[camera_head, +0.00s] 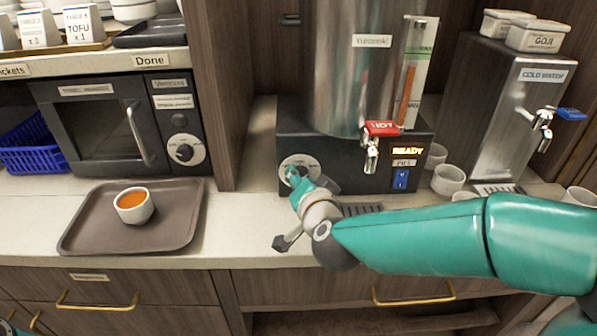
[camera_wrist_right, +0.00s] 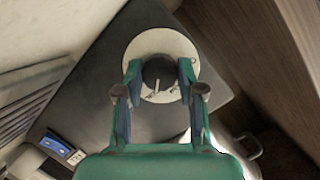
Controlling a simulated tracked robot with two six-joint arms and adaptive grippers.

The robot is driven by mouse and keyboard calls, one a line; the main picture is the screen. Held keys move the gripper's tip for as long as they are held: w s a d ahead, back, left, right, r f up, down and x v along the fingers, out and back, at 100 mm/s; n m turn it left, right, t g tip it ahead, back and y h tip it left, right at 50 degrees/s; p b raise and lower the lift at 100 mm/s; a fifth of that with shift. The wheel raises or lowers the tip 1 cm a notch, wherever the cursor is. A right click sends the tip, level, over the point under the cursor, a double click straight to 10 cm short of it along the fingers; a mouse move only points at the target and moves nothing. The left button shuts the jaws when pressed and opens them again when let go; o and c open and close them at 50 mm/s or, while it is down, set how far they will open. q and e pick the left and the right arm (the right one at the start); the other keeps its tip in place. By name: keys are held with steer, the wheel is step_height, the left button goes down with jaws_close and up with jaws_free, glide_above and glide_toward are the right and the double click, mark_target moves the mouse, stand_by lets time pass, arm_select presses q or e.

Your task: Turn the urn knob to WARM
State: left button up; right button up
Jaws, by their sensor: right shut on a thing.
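The urn (camera_head: 365,60) is a steel cylinder labelled Yulanski on a dark base. Its base carries a white round dial (camera_head: 301,162) at the front left. My right gripper (camera_head: 293,177) reaches to that dial from the front. In the right wrist view, the black urn knob (camera_wrist_right: 159,69) sits between the two fingers of the right gripper (camera_wrist_right: 158,75), which is shut on it. The dial markings are too small to read, and the fingers hide part of the dial. My left gripper is not in view.
A red HOT tap (camera_head: 381,129) and lit READY sign (camera_head: 407,151) are right of the knob. A brown tray (camera_head: 85,225) with an orange-filled cup (camera_head: 134,205) lies left. A wooden partition (camera_head: 218,90) stands close left of the urn. White cups and a cold water dispenser (camera_head: 500,110) are right.

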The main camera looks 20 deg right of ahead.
steer(key=n+h+p, duration=0.1)
steer(key=n+p, duration=0.1)
steer(key=p, duration=0.2)
steer(key=n+g+h+p, duration=0.1)
steer(key=n+p, duration=0.1)
steer(key=p, duration=0.2)
steer(key=shift+a+r+h, duration=0.15)
steer(key=shift+r+h, duration=0.2)
steer(key=shift+h, duration=0.05)
steer(key=shift+w+f+n+h+p, duration=0.15)
steer(key=shift+n+h+p, duration=0.55)
steer(key=shift+n+p, duration=1.05)
steer(key=shift+g, duration=0.3)
steer(key=shift+a, duration=0.1)
steer(key=o, duration=1.1)
steer(key=shift+f, duration=0.1)
steer(key=shift+o, duration=0.2)
steer(key=v, duration=1.2)
steer(key=shift+f, duration=0.15)
